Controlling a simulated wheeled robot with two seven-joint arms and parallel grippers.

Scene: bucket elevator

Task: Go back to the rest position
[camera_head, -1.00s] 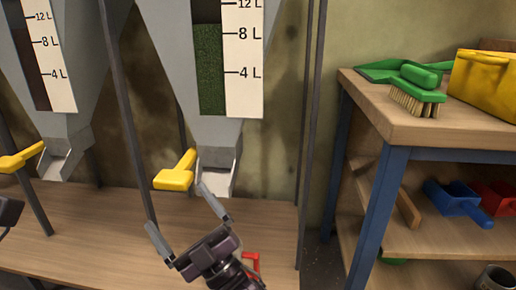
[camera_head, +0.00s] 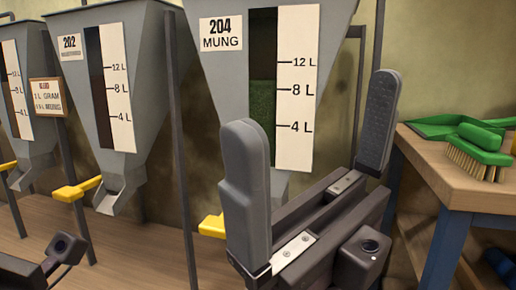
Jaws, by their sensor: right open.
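My right gripper (camera_head: 318,150) is large and close to the camera, at the right of centre. Its two grey fingers stand wide apart and nothing is between them. It is in front of the grey hopper labelled 204 MUNG (camera_head: 222,62), hiding its lower part and spout. Part of my left arm (camera_head: 40,262) shows at the lower left corner; its fingers are not in view.
Another grey hopper, 202 (camera_head: 72,75), with a yellow lever (camera_head: 78,190), stands to the left over the wooden bench (camera_head: 140,255). A small order card (camera_head: 47,96) hangs farther left. At right, a workbench (camera_head: 450,180) holds a green brush (camera_head: 478,155) and dustpan (camera_head: 440,124).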

